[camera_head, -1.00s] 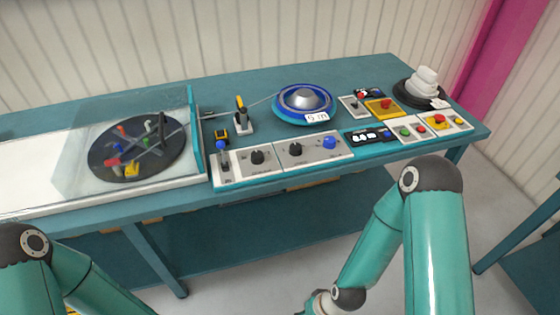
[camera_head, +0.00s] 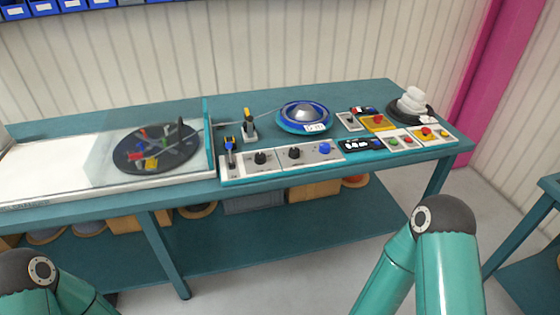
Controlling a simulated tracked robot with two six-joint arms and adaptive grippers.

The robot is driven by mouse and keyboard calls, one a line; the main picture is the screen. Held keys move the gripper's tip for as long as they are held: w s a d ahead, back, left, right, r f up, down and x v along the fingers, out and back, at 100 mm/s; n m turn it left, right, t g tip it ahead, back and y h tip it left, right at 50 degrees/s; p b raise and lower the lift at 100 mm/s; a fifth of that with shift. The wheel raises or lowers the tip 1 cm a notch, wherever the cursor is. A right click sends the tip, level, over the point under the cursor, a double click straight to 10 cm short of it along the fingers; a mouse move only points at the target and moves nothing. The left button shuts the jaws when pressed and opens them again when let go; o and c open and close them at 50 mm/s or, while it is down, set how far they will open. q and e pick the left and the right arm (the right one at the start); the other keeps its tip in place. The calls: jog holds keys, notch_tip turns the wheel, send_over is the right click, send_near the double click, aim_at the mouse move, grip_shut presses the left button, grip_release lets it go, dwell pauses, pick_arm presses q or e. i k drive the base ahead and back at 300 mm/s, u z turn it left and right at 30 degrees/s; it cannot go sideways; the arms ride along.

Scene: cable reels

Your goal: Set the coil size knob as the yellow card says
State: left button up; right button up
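A control panel (camera_head: 281,169) lies along the front edge of the teal bench. It carries one black knob (camera_head: 260,158) on its left plate, another black knob (camera_head: 294,153) on the plate beside it, and a blue knob (camera_head: 325,148) further right. The labels are too small to read, so I cannot tell which is the coil size knob. No yellow card can be made out for certain. My two teal arms show at the bottom left and bottom right, but both grippers are outside the picture.
A guarded turntable (camera_head: 155,149) stands at the left. A blue reel (camera_head: 305,117) with a white tag sits behind the panel. A lever (camera_head: 230,152) is left of the knobs. Button boxes (camera_head: 400,142) and a white stack (camera_head: 412,102) are right. The floor before the bench is clear.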

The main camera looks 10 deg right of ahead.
aim_at(260, 158)
jog(key=u, duration=0.15)
jog(key=i, duration=0.85)
